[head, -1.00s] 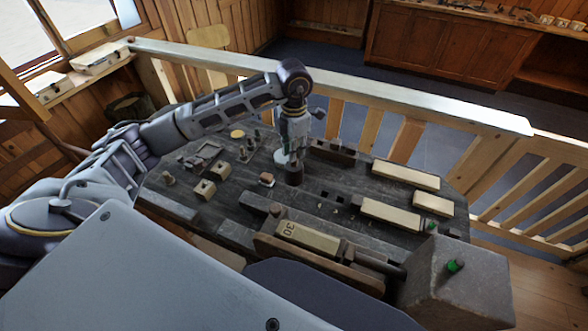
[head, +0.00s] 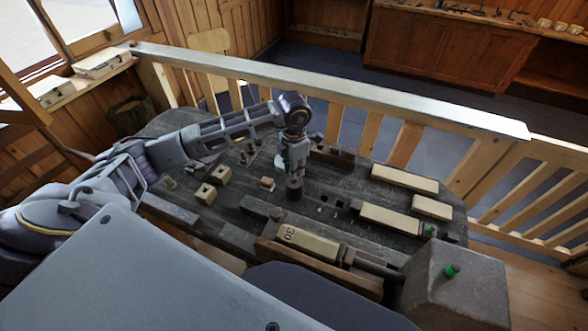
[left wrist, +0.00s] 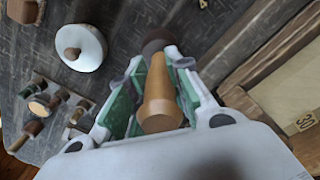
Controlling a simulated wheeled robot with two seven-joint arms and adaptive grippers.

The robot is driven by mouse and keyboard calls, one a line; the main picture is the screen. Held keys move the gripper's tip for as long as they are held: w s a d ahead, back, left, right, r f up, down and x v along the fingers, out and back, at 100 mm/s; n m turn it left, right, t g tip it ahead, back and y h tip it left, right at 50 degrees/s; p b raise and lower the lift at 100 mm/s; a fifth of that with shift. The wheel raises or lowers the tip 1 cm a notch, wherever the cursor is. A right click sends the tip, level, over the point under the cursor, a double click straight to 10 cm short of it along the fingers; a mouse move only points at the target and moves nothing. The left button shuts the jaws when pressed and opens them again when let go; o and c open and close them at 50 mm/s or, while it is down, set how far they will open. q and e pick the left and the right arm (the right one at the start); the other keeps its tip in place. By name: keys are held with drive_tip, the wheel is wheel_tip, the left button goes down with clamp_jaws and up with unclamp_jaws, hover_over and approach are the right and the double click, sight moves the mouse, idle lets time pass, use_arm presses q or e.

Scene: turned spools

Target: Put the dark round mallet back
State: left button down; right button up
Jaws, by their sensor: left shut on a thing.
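The mallet has a dark round head (head: 294,194) and a light wooden handle. In the left wrist view the handle (left wrist: 159,100) lies between the green-padded fingers of my left gripper (left wrist: 152,85), and the dark head is at its far end. In the head view my left gripper (head: 294,174) is shut on the handle and points down, with the head lowest, over the middle of the dark workbench (head: 335,175). I cannot tell whether the head touches the bench top. My right gripper is not in view.
A white round piece with a brown knob (left wrist: 82,46) is close by. A rack of small turned tools (left wrist: 48,108) is at lower left in the wrist view. A box marked 30 (head: 308,243) lies nearer me. Pale blocks (head: 404,179) lie at right. A wooden railing (head: 350,92) runs behind.

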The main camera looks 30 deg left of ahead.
use_arm(q)
drive_tip(key=shift+f, duration=0.65)
drive_tip(key=c, duration=1.3)
unclamp_jaws()
drive_tip(key=shift+r, duration=0.2)
drive_tip(key=shift+r, duration=0.35)
wheel_tip(320, 180, up, 11)
drive_tip(key=shift+r+b, duration=0.15)
drive_tip(key=shift+b, duration=1.1)
